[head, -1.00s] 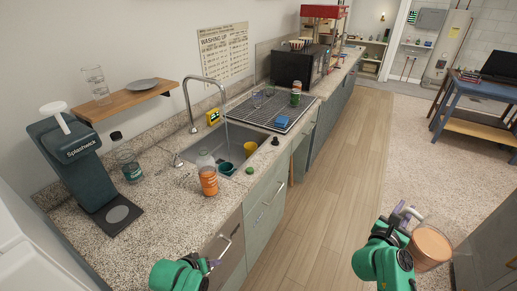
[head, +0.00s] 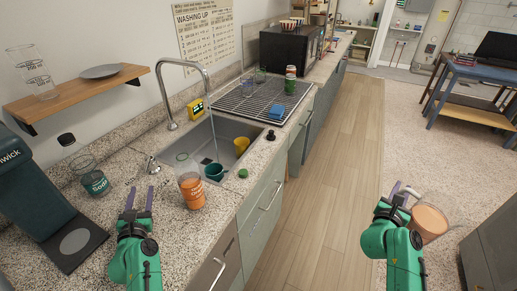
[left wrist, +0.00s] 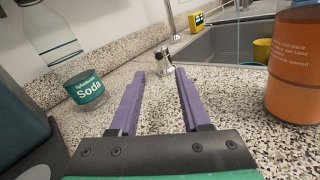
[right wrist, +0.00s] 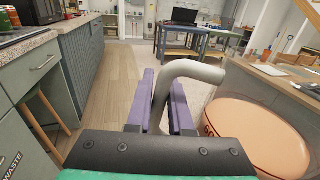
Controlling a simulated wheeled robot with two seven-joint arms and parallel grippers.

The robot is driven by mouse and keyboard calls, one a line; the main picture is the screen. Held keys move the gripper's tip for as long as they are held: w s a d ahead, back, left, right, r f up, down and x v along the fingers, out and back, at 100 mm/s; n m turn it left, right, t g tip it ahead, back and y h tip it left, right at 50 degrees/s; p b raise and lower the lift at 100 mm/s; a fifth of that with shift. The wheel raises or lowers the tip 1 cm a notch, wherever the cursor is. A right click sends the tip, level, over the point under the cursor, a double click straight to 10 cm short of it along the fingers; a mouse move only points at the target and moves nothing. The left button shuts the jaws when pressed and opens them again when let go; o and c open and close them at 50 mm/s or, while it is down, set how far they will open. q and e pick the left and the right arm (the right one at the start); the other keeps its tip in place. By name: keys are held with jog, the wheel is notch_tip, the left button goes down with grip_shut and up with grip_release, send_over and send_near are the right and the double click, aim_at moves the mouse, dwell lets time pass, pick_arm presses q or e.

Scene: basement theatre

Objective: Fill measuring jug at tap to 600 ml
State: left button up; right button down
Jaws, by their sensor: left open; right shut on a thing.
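The tap (head: 185,66) arches over the sink (head: 222,133), and a thin water stream falls from its spout. A chrome lever (head: 152,164) on the counter shows between my left fingers in the left wrist view (left wrist: 164,60). My left gripper (head: 139,198) is open and empty above the counter, short of the lever. A clear vessel with printed marks (head: 33,72) stands on the shelf.
A clear bottle with orange contents (head: 190,183) stands right of my left gripper, and a green-labelled soda bottle (head: 93,180) stands left. The dark soda machine (head: 38,205) is further left. Green (head: 214,171) and yellow (head: 242,146) cups are in the sink.

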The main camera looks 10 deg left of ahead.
aim_at(148, 163)
pick_arm(q)
jog(key=shift+r+b+x, duration=0.15)
jog(key=shift+b+x, duration=0.1)
jog(key=shift+x, duration=0.35)
jog(key=shift+r+b+x, duration=0.15)
jog(key=shift+b+x, duration=0.05)
jog(key=shift+x, duration=0.4)
pick_arm(e)
jog(key=shift+s+d+f, duration=0.15)
jog(key=shift+s+d, duration=0.05)
jog(key=shift+s, duration=0.3)
pick_arm(q)
jog(key=b+x, duration=0.1)
jog(key=x, duration=0.1)
jog(key=b+x, duration=0.1)
jog(key=x, duration=0.2)
jog(key=f+b+x, duration=0.1)
jog(key=x, duration=0.2)
jog(key=shift+d, duration=0.1)
jog(key=shift+w+r, duration=0.2)
jog(key=shift+r, duration=0.2)
pick_arm(e)
jog(key=f, duration=0.3)
jog(key=shift+w+a+f, duration=0.1)
jog(key=shift+w, duration=0.1)
pick_arm(q)
grip_shut()
jog(key=shift+f, duration=0.15)
